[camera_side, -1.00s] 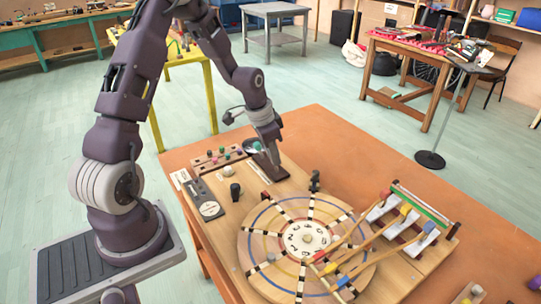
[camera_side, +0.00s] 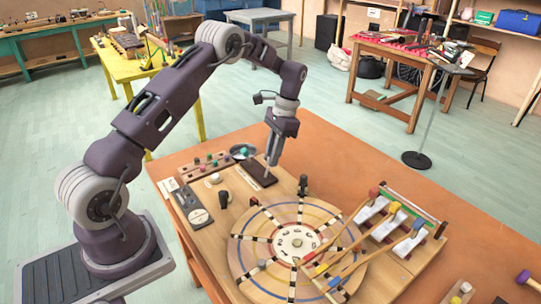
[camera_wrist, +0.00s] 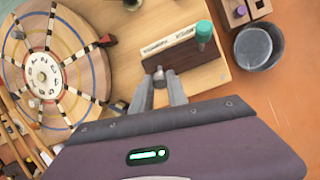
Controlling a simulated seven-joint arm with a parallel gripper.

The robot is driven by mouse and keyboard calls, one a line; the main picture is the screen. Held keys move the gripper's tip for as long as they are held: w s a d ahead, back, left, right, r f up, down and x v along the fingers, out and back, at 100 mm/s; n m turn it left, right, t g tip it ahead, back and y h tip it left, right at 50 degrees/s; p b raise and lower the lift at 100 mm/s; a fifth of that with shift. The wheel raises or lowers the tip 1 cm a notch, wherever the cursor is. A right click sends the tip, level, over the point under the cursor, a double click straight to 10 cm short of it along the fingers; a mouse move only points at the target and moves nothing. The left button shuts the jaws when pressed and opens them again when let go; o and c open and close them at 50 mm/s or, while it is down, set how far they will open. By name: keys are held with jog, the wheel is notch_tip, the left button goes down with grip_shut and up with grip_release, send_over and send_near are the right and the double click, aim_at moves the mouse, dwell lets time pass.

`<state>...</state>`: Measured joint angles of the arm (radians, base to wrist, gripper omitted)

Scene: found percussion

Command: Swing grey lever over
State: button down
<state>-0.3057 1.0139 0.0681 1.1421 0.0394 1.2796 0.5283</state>
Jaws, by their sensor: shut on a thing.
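The grey lever (camera_wrist: 159,74) shows as a small grey tip between my fingers in the wrist view; the rest of it is hidden. It is at the dark brown block (camera_wrist: 192,54), which has a pale label strip along one side. My gripper (camera_wrist: 159,92) is shut on the lever. In the side view, my gripper (camera_side: 270,163) points down, nearly upright, over the brown block (camera_side: 253,174); the lever cannot be made out there.
A round striped wheel (camera_side: 250,222) lies close by, with mallets and a bar rack (camera_side: 420,229) to its right. A black peg (camera_side: 303,185) stands near the block. A green-topped peg (camera_wrist: 204,32) and a metal cup (camera_wrist: 258,46) are right in the wrist view.

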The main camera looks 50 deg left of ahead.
dwell(0.4)
jog(key=c, duration=1.3)
grip_release()
jog(key=s+d+r+t, duration=0.1)
jog(key=d+r, duration=0.2)
jog(key=r, duration=0.7)
jog(key=s+d+r+t, duration=0.1)
jog(key=d+r+t, duration=0.15)
jog(key=r, duration=0.75)
jog(key=s+d+r+n+t, duration=0.1)
jog(key=s+d+r+t, duration=0.1)
jog(key=s+d+r, duration=0.55)
jog(key=s+d+f+t, duration=0.2)
jog(key=s, duration=0.7)
jog(key=s+d+f+n+t, duration=0.1)
jog(key=s+d+f, duration=0.1)
jog(key=s, duration=0.8)
jog(key=shift+f+t, duration=0.35)
jog(key=shift+f, duration=0.15)
